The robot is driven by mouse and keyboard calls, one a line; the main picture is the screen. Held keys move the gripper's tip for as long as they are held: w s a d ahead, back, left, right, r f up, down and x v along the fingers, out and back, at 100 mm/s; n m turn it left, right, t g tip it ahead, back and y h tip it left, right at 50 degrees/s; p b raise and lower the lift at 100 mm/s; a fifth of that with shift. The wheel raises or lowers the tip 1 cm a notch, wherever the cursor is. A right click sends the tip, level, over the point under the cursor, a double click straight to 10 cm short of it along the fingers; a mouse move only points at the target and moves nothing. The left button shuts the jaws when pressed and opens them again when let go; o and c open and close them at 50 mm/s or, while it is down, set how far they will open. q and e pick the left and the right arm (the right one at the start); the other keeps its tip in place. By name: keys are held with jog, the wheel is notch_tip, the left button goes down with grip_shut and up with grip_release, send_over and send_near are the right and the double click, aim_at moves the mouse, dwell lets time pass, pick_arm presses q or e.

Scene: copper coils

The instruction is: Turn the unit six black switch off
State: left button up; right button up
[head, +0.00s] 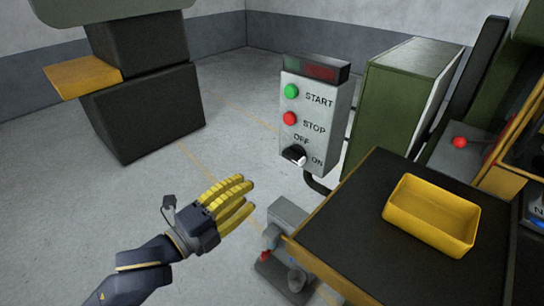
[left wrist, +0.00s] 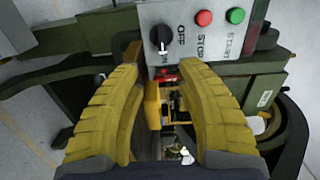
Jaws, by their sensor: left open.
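The black switch (head: 294,154) is a rotary knob low on a grey control box (head: 316,115), between the printed words OFF and ON. Its white mark points toward ON. The switch also shows in the left wrist view (left wrist: 160,40), at the top, just beyond my fingers. My left gripper (head: 243,198) has yellow fingers and is open and empty, below and left of the box and apart from it. The left wrist view shows its two fingers (left wrist: 160,85) spread wide with nothing between them. My right gripper is not in view.
Above the switch sit a red STOP button (head: 289,118) and a green START button (head: 291,91). A dark table (head: 360,215) with a yellow bin (head: 432,240) stands at right.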

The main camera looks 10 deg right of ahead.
aim_at(290, 159)
pick_arm(q)
jog(key=x, duration=1.7)
jog(key=shift+d+r, duration=0.1)
jog(key=shift+r, duration=0.05)
jog(key=shift+c, duration=0.2)
jog(key=shift+s, duration=0.1)
grip_shut()
